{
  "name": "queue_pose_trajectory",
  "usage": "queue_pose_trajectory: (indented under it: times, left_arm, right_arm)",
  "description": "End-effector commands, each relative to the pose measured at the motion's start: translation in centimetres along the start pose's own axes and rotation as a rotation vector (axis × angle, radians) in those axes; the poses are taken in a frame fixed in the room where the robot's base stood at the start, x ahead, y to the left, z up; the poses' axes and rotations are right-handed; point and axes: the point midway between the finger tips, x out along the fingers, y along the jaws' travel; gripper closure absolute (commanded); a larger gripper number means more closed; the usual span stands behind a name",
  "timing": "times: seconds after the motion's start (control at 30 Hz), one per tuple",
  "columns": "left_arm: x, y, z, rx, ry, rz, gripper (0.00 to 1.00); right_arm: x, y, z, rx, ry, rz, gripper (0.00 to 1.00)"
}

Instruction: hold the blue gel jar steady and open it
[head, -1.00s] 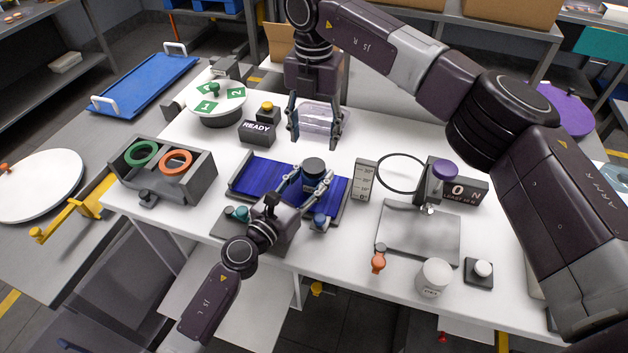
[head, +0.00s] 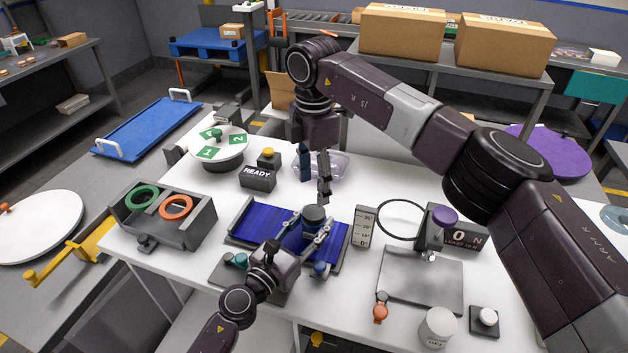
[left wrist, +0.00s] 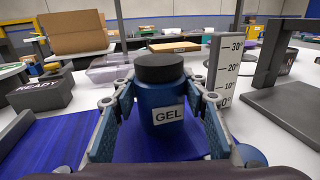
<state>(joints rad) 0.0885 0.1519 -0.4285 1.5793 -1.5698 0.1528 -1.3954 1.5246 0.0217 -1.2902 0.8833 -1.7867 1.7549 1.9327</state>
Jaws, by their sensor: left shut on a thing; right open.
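The blue gel jar (head: 313,226) stands upright on the blue mat (head: 262,226). Its dark lid (left wrist: 159,67) is on, and a white GEL label faces the left wrist camera, where the jar (left wrist: 160,100) fills the middle. My left gripper (head: 312,241) is shut on the jar, with one finger on each side of its body below the lid. My right gripper (head: 315,189) is open and points down, above and behind the jar. Its fingers are empty and apart from the lid.
A clear plastic tray (head: 335,166) lies behind my right gripper. The READY box (head: 258,178) is at the back left.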

Motion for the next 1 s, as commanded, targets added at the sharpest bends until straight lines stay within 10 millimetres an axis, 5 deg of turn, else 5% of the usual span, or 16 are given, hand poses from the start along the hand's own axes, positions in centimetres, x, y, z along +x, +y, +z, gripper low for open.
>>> queue_pose_trajectory:
  times: [0.5, 0.87, 1.0]
  left_arm:
    - [0.0, 0.0, 0.1, 0.0, -0.001, 0.0, 1.0]
    - [0.0, 0.0, 0.1, 0.0, -0.001, 0.0, 1.0]
    - [0.0, 0.0, 0.1, 0.0, -0.001, 0.0, 1.0]
  right_arm:
    - [7.0, -0.1, 0.1, 0.004, 0.0, -0.002, 0.48]
    - [7.7, 0.0, 0.0, 0.003, 0.0, -0.001, 0.48]
    - [7.6, 0.0, 0.0, 0.003, 0.0, -0.001, 0.6]
